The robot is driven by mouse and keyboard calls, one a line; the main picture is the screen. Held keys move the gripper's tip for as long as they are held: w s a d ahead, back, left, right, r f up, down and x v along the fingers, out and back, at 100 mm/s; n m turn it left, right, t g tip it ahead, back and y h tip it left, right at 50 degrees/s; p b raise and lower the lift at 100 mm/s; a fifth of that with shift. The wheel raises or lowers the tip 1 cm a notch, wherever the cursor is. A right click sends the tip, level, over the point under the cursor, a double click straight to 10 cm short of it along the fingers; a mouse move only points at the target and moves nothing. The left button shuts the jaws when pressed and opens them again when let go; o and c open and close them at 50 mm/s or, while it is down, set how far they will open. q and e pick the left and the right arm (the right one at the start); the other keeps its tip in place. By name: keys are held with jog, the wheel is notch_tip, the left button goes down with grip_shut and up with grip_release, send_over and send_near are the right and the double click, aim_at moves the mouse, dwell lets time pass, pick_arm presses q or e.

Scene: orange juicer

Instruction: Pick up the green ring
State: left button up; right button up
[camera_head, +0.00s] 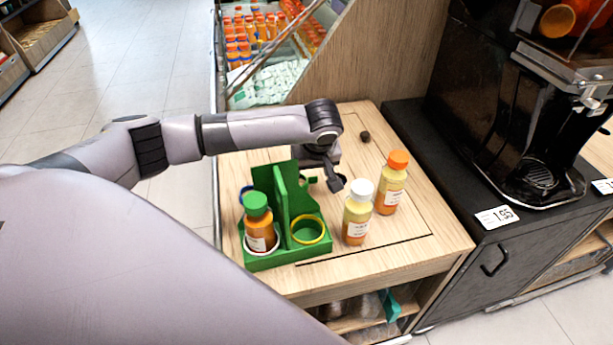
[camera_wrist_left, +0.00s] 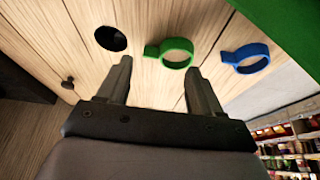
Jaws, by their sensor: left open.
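The green ring (camera_wrist_left: 177,54), with a small tab on its left side, shows in the left wrist view against the light wood. My left gripper (camera_wrist_left: 160,66) is open, with its fingertips just short of the ring and nothing between them. In the head view the green ring (camera_head: 309,180) shows only in part, behind the gripper and beside the green holder (camera_head: 284,196). My left gripper (camera_head: 336,183) points down there, just right of the ring. My right gripper is not in view.
A blue ring (camera_wrist_left: 247,57) lies right of the green one. The holder carries a green-capped bottle (camera_head: 260,226) and a yellow ring (camera_head: 308,229). A white-capped bottle (camera_head: 357,213) and an orange-capped bottle (camera_head: 391,183) stand close right of my gripper. The wooden top's front right is clear.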

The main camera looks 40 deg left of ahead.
aim_at(311, 177)
pick_arm(q)
jog(key=shift+w+b+x, duration=0.15)
jog(key=shift+w+x, duration=0.05)
jog(key=shift+x, duration=0.8)
jog(key=shift+w+b+x, duration=0.1)
jog(key=shift+w+x, duration=0.05)
jog(key=shift+x, duration=0.8)
jog(key=shift+w+b+x, duration=0.15)
jog(key=shift+w+x, duration=0.05)
jog(key=shift+x, duration=0.8)
jog(key=shift+r, duration=0.2)
jog(key=shift+a, duration=0.1)
jog(key=c, duration=1.1)
